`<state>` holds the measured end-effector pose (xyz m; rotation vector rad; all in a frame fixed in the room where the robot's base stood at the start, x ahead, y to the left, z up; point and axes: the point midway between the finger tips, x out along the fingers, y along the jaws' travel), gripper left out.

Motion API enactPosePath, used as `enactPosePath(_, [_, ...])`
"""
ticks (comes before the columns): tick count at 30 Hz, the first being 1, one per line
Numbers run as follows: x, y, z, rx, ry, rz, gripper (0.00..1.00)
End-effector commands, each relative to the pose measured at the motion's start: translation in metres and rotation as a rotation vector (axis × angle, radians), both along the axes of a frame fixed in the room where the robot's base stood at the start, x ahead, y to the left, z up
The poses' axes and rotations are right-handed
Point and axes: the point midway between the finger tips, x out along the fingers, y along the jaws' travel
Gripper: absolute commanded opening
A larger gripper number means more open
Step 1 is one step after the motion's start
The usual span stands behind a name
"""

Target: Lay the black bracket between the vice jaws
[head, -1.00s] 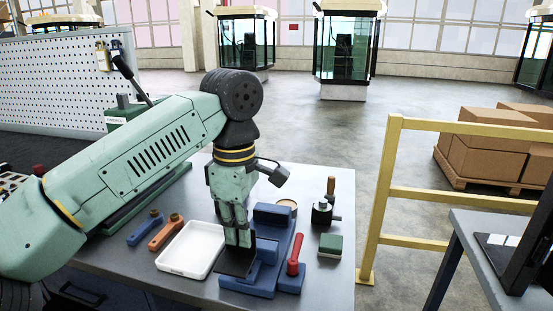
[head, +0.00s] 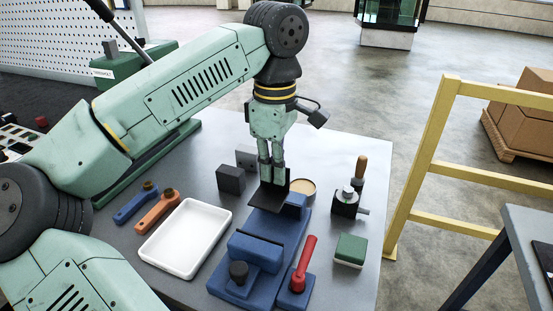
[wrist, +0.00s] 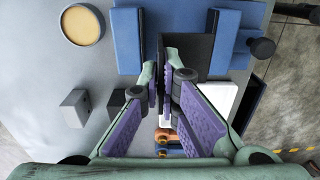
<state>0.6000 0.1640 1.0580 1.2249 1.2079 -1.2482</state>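The black bracket (head: 265,199) is a thin dark L-shaped piece with a flat plate, and it hangs at my gripper's fingertips. My gripper (head: 271,183) points down and is shut on it; the bracket also shows between the purple finger pads in the wrist view (wrist: 190,52). The blue vice (head: 283,231) lies below. Its far jaw (head: 295,199) is just right of the bracket and its near jaw (head: 255,250) is in front of it. In the wrist view the bracket appears between the two blue jaws. I cannot tell its exact height over the vice.
A red handle (head: 304,264) stands by the vice. A white tray (head: 187,238) and orange (head: 156,211) and blue (head: 135,204) tools lie left. A dark block (head: 231,179), a round tin (head: 303,187), a wooden-handled tool (head: 346,203) and a green-topped block (head: 351,249) stand around.

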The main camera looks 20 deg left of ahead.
Motion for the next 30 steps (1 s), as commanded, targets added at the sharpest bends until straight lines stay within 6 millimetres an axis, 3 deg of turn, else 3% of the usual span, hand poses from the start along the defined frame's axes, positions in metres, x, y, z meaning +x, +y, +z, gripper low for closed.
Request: enactPosePath(30, [0.000, 0.000, -0.083, -0.001, -0.001, -0.001, 0.00])
